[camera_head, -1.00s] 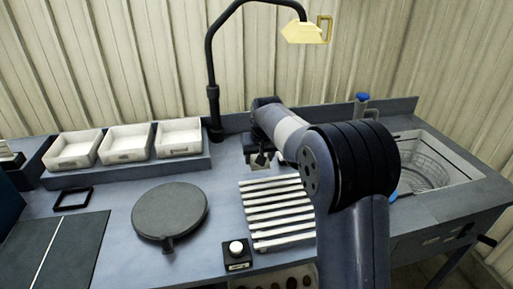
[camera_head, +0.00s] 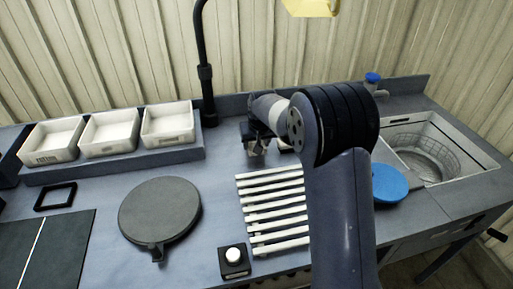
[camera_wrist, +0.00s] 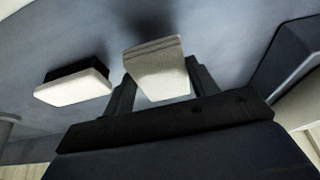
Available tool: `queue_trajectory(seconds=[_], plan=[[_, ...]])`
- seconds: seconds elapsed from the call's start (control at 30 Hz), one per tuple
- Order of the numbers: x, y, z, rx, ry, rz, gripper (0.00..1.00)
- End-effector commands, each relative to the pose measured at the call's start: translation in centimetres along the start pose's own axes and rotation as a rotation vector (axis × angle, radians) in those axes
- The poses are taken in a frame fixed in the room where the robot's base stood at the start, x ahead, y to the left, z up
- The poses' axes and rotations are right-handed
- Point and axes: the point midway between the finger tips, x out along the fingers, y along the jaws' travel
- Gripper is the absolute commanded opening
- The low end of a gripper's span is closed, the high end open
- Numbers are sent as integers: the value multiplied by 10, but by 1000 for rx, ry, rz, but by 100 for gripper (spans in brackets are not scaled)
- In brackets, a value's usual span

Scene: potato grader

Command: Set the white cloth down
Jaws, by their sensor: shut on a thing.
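The white cloth (camera_wrist: 157,72), a folded pale block with ridged layers at one end, is held between the two dark fingers of my gripper (camera_wrist: 160,80) in the wrist view. The grey bench surface is close beyond it; I cannot tell whether the cloth touches it. In the head view my gripper (camera_head: 258,150) is at the back of the bench, behind the white slatted rack, and my arm partly hides that spot. The cloth is too small there to make out clearly.
A white block with a black top (camera_wrist: 73,86) lies left of the cloth in the wrist view. In the head view are the slatted rack (camera_head: 272,208), a round dark plate (camera_head: 160,210), white trays (camera_head: 110,133), a lamp post (camera_head: 205,75), a blue disc (camera_head: 390,184) and a basin (camera_head: 430,150).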

Motion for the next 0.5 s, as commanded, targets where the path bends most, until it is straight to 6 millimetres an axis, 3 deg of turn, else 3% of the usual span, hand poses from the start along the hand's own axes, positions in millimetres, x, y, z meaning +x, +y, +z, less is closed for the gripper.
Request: queue_trajectory(seconds=[0.2,0.5], plan=[[25,0,11,0,-1,0,34],[28,0,12,0,0,0,34]])
